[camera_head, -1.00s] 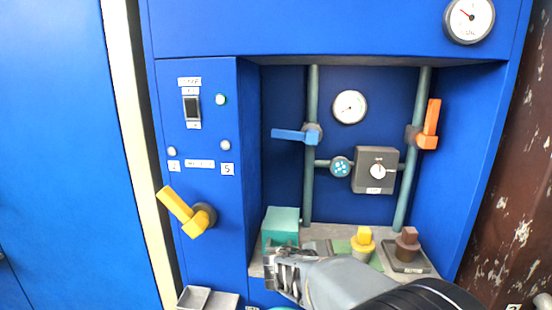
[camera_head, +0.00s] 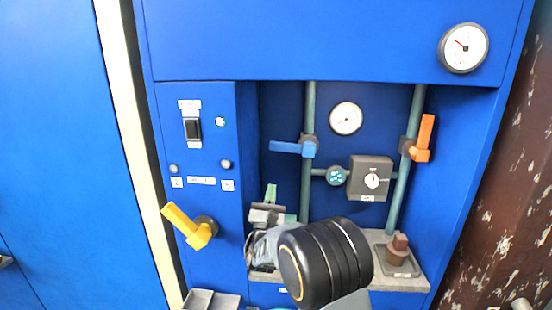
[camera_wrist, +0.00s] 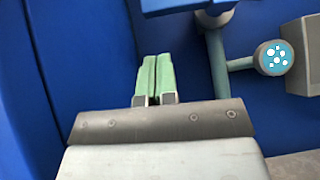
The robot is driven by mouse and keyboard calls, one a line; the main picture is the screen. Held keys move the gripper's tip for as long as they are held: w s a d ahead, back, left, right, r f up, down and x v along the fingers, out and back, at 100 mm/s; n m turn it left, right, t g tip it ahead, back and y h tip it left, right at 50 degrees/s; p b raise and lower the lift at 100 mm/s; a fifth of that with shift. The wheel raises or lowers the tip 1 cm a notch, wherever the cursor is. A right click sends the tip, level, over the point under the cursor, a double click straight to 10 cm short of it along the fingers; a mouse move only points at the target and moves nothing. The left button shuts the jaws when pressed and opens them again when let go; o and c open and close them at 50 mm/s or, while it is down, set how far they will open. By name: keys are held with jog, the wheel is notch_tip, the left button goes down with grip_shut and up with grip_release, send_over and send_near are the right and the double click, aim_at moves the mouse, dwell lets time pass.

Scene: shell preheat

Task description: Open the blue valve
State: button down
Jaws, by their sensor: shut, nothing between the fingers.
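The blue valve handle (camera_head: 293,148) sits on the left vertical pipe in the recess of the blue cabinet. It lies crosswise to the pipe, pointing left. In the wrist view the blue handle (camera_wrist: 178,5) is cut by the top edge. My gripper (camera_head: 270,190) is below the handle and a little to its left, apart from it, with its green fingers pointing up. In the wrist view the fingers (camera_wrist: 154,75) are pressed together with nothing between them.
An orange handle (camera_head: 425,138) is on the right pipe, in line with it. A grey box with a dial (camera_head: 370,178) and a round gauge (camera_head: 346,118) are between the pipes. A yellow handle (camera_head: 185,225) sticks out at left. A brown knob (camera_head: 399,247) stands on the ledge.

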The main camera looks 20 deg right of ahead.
aim_at(278, 150)
dwell(0.3)
jog(key=shift+p+x, duration=0.45)
jog(key=shift+x, duration=4.55)
